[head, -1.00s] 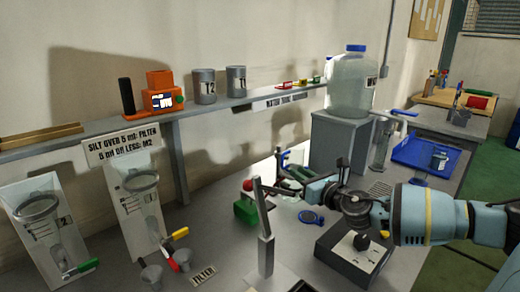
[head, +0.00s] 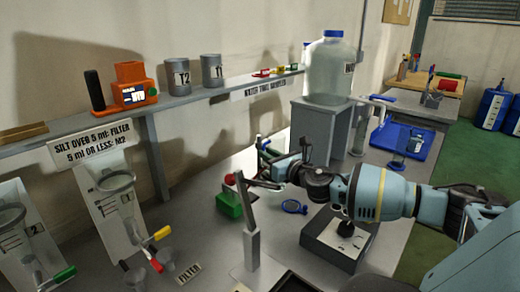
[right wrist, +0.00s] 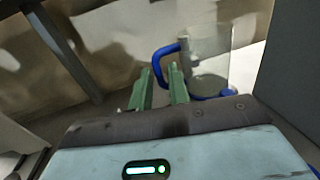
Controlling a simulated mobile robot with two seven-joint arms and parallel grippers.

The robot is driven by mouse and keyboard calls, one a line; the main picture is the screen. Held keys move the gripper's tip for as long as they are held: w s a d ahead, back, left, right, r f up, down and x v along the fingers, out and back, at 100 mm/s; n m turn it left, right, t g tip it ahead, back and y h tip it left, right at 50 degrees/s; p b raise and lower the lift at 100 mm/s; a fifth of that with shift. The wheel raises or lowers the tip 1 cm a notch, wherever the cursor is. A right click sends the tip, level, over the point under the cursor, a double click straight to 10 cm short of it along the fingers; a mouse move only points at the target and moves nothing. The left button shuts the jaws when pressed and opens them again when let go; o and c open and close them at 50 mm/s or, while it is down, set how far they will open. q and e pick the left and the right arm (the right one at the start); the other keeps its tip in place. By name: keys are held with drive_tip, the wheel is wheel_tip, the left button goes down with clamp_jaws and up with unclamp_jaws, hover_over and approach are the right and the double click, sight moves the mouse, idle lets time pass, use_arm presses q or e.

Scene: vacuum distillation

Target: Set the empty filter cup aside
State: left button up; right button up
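My right gripper (head: 263,163) is over the back of the bench, well apart from these cups. In the right wrist view its two green fingers (right wrist: 160,84) are apart, with nothing clearly held. A clear vessel (right wrist: 208,55) with a blue handle and blue base stands just beyond them; the handle's lower end is near the fingertips. My left gripper is out of view.
Two tilted measuring stands are at left. A large clear jug (head: 331,68) sits on a grey box (head: 320,133).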

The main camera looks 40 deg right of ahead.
drive_tip(key=shift+w+d, duration=0.2)
drive_tip(key=shift+w, duration=2)
clamp_jaws()
